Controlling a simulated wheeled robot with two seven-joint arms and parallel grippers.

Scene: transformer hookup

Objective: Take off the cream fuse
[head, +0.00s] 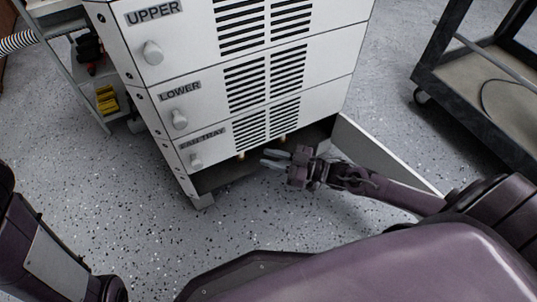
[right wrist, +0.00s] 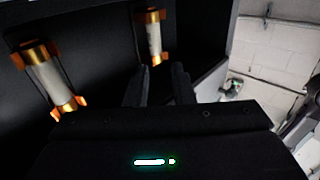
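Two pale, cream-looking fuses with brass end caps stand in a dark bay in the right wrist view: one on the left (right wrist: 50,76), one near the top middle (right wrist: 153,38). In this dim light I cannot tell which one is the cream fuse. My right gripper (right wrist: 160,84) is open and empty, its fingers pointing toward the top-middle fuse, whose lower cap lies just beyond the fingertips. In the head view my right gripper (head: 275,158) is at the open bottom of the cabinet, where only small brass ends of the fuses show. My left gripper is out of view.
A light panel (head: 375,155) stands out at the bay's right side, close to my right forearm. A dark cart (head: 480,100) is at right, a grey shelf (head: 75,75) at left. The speckled floor in front is clear.

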